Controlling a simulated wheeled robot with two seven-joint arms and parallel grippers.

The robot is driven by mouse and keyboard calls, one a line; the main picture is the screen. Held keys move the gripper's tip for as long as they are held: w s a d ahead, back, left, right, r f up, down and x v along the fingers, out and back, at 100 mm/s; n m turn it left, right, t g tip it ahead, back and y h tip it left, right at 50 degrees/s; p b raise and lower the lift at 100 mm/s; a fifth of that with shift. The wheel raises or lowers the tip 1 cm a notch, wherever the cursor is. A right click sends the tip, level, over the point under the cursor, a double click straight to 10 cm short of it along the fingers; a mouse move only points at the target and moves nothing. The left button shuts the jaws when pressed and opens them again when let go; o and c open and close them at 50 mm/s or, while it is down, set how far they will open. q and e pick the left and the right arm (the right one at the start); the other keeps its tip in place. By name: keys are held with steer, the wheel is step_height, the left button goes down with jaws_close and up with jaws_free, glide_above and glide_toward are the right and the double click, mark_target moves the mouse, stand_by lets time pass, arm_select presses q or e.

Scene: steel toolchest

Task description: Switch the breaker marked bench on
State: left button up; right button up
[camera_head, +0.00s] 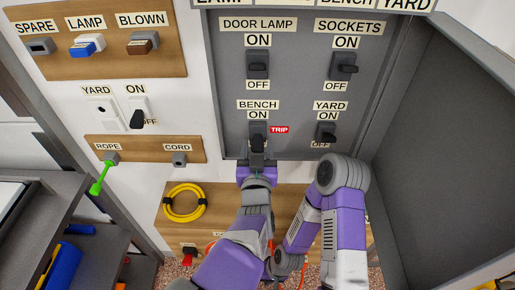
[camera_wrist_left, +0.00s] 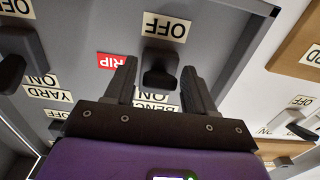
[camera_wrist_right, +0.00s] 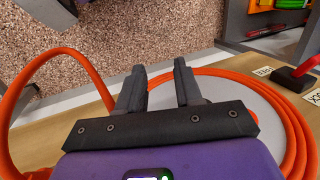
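The bench breaker (camera_head: 258,131) is in the lower left of the grey panel, under its BENCH and ON labels. A red TRIP tag (camera_head: 279,129) shows beside it. My left gripper (camera_head: 257,160) is at the breaker from below. In the left wrist view, the breaker's dark lever (camera_wrist_left: 160,77) lies between the two spread fingers of my left gripper (camera_wrist_left: 158,82), with a gap on each side. I cannot tell the lever's exact position. My right gripper (camera_wrist_right: 160,88) is open and empty, low down near an orange hose.
The yard breaker (camera_head: 326,132), door lamp breaker (camera_head: 257,65) and sockets breaker (camera_head: 343,66) are close by on the panel. The panel door (camera_head: 450,150) stands open at right. A yellow coil (camera_head: 185,203) hangs below left. An orange hose (camera_wrist_right: 298,125) lies around my right gripper.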

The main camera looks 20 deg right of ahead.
mark_target(258, 138)
arm_select(q)
steer(key=c, duration=0.8)
steer(key=shift+r+p, duration=0.3)
steer(key=shift+p, duration=0.55)
steer(key=shift+c, duration=0.2)
step_height(258, 138, up, 4)
steer(key=g+y+p, duration=0.1)
steer(key=g+p, duration=0.2)
steer(key=p, duration=0.6)
steer(key=g+p, duration=0.3)
steer(key=p, duration=0.6)
steer(key=g+y+p, duration=0.1)
steer(key=g+p, duration=0.2)
steer(key=p, duration=0.6)
steer(key=shift+f+y+p, duration=0.25)
steer(key=shift+y+p, duration=0.05)
steer(key=shift+p, duration=0.05)
steer(key=shift+f+g+p, duration=0.1)
steer(key=shift+g+p, duration=0.2)
steer(key=shift+p, duration=0.4)
steer(key=o, duration=1)
steer(key=shift+o, duration=0.2)
